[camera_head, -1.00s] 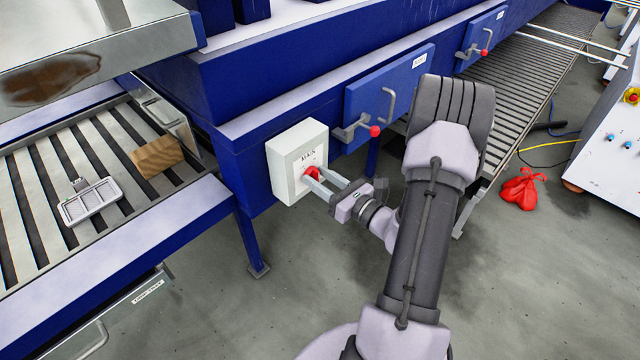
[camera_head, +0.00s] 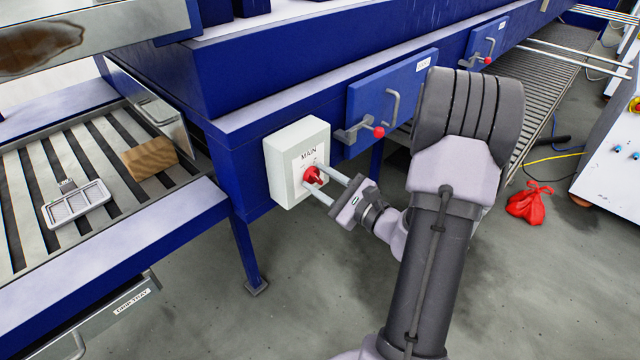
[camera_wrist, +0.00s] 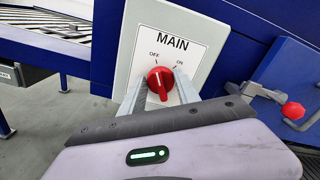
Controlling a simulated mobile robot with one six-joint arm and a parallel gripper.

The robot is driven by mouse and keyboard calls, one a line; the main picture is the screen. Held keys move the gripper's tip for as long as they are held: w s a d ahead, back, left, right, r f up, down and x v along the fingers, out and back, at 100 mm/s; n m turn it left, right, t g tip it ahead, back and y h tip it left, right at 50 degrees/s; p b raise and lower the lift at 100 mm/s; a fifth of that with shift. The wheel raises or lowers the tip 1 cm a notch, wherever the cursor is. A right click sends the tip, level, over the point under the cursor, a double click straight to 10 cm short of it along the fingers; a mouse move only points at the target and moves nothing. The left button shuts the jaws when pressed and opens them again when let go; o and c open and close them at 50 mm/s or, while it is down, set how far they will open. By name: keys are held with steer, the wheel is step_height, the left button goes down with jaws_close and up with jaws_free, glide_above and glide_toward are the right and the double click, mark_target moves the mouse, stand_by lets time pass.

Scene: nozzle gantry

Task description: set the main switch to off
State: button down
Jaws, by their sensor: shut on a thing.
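The main switch is a white box (camera_head: 284,165) labelled MAIN, fixed to the blue machine frame. Its red rotary knob (camera_head: 312,175) shows on the front face. In the wrist view the knob (camera_wrist: 160,83) sits below the OFF and ON marks. The white line on the knob points up, closer to the OFF mark on the left than to ON. My gripper (camera_head: 318,184) is at the switch, with one finger on each side of the knob, shut on it. The fingers partly hide the lower face of the box.
A blue door (camera_head: 405,90) with a red-tipped handle (camera_head: 378,132) is close to the right of the switch. A slatted conveyor (camera_head: 30,175) with a brown block (camera_head: 150,158) stands at left. A red bag (camera_head: 530,204) lies on the floor at right.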

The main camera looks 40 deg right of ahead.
stand_by(0.4)
steer(key=c, duration=0.9)
jaws_free()
steer(key=s+d+p, duration=0.1)
steer(key=s+p, duration=0.2)
steer(key=s, duration=1.4)
steer(key=shift+s+d, duration=0.15)
steer(key=shift+d, duration=0.05)
